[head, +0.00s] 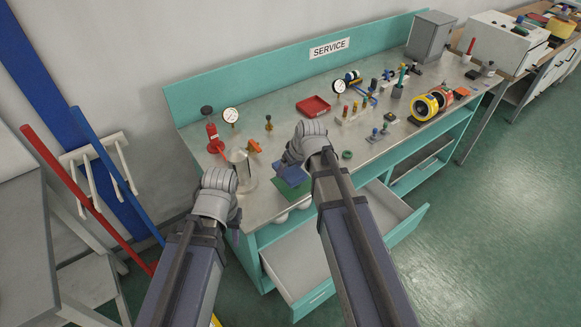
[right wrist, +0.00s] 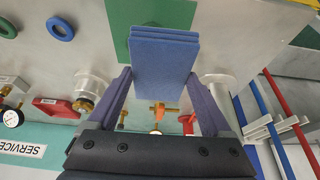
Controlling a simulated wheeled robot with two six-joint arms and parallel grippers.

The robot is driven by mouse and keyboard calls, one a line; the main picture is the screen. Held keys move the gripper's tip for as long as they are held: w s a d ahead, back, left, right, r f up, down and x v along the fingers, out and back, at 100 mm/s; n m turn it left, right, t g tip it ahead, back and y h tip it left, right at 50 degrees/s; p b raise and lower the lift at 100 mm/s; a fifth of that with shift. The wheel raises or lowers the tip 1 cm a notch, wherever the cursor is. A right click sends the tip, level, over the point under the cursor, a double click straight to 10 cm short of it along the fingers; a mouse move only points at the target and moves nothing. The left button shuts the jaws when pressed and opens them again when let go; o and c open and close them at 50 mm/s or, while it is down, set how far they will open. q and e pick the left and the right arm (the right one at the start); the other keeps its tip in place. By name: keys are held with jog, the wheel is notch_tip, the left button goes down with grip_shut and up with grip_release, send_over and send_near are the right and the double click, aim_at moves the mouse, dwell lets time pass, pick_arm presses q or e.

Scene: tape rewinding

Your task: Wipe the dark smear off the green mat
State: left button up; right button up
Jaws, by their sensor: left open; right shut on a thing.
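The green mat (head: 292,193) lies on the metal bench top near its front edge; it also shows in the right wrist view (right wrist: 180,14). Part of the dark smear (right wrist: 151,24) shows on the mat just past the blue pad's edge; the pad may hide more of it. My right gripper (right wrist: 158,80) is shut on the folded blue pad (right wrist: 165,65), which also shows in the head view (head: 295,175). The pad is over the mat; I cannot tell whether it touches. My left gripper (head: 236,218) is open and empty, left of the mat by the bench's front edge.
A clear jar-like thing (head: 245,172) stands left of the mat. A green ring (head: 347,155) lies to its right. A red tray (head: 313,106) and a gauge (head: 230,115) are further back. An open drawer (head: 300,270) sticks out below the bench front.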

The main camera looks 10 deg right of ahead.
jog(key=shift+r+p, duration=1.55)
pick_arm(q)
notch_tip(320, 180, up, 3)
pick_arm(e)
jog(key=shift+f, duration=0.1)
pick_arm(q)
jog(key=shift+a, duration=0.1)
